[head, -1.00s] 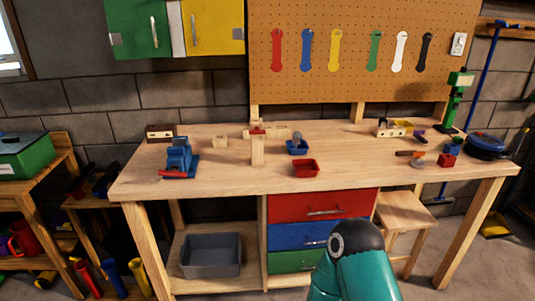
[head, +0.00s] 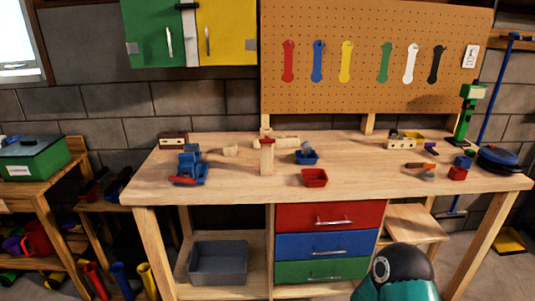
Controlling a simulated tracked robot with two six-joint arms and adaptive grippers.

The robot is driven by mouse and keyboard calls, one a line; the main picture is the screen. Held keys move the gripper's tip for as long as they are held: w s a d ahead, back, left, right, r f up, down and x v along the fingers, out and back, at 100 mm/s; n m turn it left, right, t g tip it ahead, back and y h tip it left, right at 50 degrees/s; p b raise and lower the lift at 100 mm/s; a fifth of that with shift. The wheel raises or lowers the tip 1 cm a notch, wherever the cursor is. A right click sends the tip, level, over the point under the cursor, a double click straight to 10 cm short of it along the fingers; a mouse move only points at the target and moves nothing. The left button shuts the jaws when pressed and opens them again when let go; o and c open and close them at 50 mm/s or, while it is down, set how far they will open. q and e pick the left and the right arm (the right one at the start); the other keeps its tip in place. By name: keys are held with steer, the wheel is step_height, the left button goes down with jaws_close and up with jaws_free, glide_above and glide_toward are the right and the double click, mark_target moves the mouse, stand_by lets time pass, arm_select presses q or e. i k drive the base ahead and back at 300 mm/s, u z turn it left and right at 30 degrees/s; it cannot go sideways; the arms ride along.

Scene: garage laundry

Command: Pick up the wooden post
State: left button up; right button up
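A light wooden post (head: 267,160) with a red piece at its top stands upright on the workbench (head: 215,183), left of the red bin. A pale wooden piece lies behind it, partly hidden by it. Neither gripper is in view. Only a teal and black part of my own arm shows at the bottom right, well in front of the bench.
A blue vise-like tool (head: 189,169) stands left of the post. A red bin (head: 315,178) and a blue bin (head: 306,157) stand to its right. A stool (head: 405,221) stands under the bench's right side. The bench's front left is clear.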

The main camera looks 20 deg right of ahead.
mark_target(266, 149)
steer(key=z, duration=0.05)
steer(key=i, duration=0.85)
